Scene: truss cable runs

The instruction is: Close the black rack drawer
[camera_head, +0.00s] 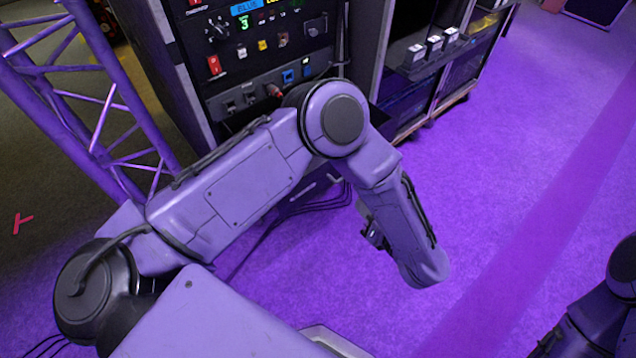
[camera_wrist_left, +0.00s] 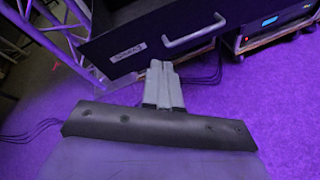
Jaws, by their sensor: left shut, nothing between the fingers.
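The black rack drawer (camera_wrist_left: 140,42) shows in the left wrist view as a dark front with a white label and a pale bar handle (camera_wrist_left: 194,32). In the head view my left arm hides most of the drawer, so I cannot tell how far out it stands. My left gripper (camera_wrist_left: 160,68) is shut and empty, its fingertips just below the drawer front in the picture. I cannot tell whether they touch it. In the head view only a small dark part of this gripper shows beside the forearm. My right gripper is not in view.
The rack (camera_head: 240,60) with switches and sockets stands at the top. A second rack (camera_head: 425,70) stands to its right. A truss (camera_head: 110,100) stands at the left. Black cables (camera_head: 325,200) lie on the floor below the rack. The purple carpet (camera_head: 520,170) at right is clear.

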